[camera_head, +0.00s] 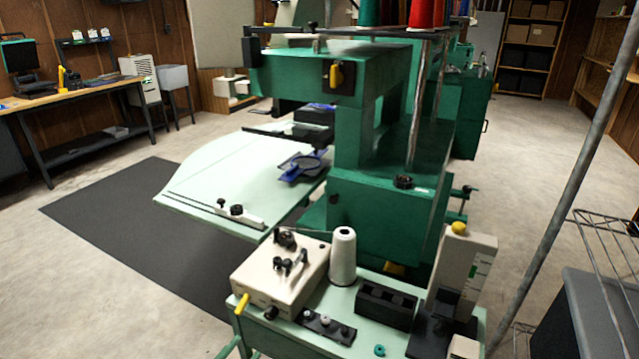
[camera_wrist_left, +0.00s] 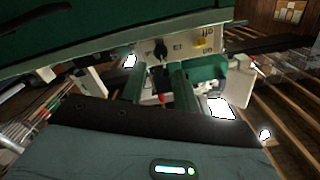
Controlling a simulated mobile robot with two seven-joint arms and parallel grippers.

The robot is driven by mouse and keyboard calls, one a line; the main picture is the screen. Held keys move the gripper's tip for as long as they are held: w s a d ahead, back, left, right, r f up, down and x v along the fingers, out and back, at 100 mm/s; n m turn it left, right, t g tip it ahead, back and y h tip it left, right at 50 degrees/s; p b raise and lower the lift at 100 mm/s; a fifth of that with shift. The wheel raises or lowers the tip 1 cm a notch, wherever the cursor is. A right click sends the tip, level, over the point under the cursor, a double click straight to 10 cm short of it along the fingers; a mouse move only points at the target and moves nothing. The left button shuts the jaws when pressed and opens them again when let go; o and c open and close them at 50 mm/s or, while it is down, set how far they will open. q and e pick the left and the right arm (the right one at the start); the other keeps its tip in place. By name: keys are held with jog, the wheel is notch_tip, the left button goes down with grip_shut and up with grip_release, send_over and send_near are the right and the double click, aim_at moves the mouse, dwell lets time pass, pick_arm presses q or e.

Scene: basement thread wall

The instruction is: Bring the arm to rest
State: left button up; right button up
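I cannot make out either of my arms or grippers in the head view. In the left wrist view, a grey-teal body with a black upper edge and a small lit green-white strip fills the bottom; it may be part of me. Two green uprights stand beyond that edge, but I cannot tell what they belong to. No left fingertips show clearly and no held object can be seen. In the head view, a green embroidery machine (camera_head: 390,205) stands in the middle, with a pale table (camera_head: 225,180) on its left and a blue hoop-like piece (camera_head: 300,167) at that table's edge.
A cream control box (camera_head: 280,272), a white thread cone (camera_head: 343,257) and a black tray (camera_head: 386,305) crowd the near stand. A slanted metal pole (camera_head: 565,180) and wire shelf (camera_head: 606,235) bound the right. Concrete floor (camera_head: 210,137) is open behind the pale table.

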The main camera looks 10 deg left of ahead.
pick_arm(q)
jog(key=s+f+n+g+y+p, duration=0.1)
jog(key=s+f, duration=0.3)
jog(key=s, duration=0.5)
jog(key=s+a+f+n+g+y+p, duration=0.1)
jog(key=s+f+n+g+p, duration=0.2)
jog(key=s, duration=0.7)
jog(key=s+f+n+g+y+p, duration=0.2)
jog(key=s+f+n+g+p, duration=0.1)
jog(key=s, duration=0.6)
notch_tip(320, 180, down, 2)
jog(key=shift+s+a+f+g+p, duration=0.1)
jog(key=shift+s+a+g+p, duration=0.2)
jog(key=shift+g+p, duration=0.35)
pick_arm(e)
jog(key=w+r+t, duration=0.1)
jog(key=w+r, duration=0.4)
jog(key=r, duration=0.5)
jog(key=shift+w+d+r+t, duration=0.15)
jog(key=shift+w+d+t, duration=0.2)
jog(key=shift+d+t, duration=0.1)
pick_arm(q)
jog(key=shift+w, duration=0.1)
pick_arm(e)
jog(key=shift+w+a, duration=0.1)
jog(key=shift+a, duration=0.05)
jog(key=shift+r, duration=0.1)
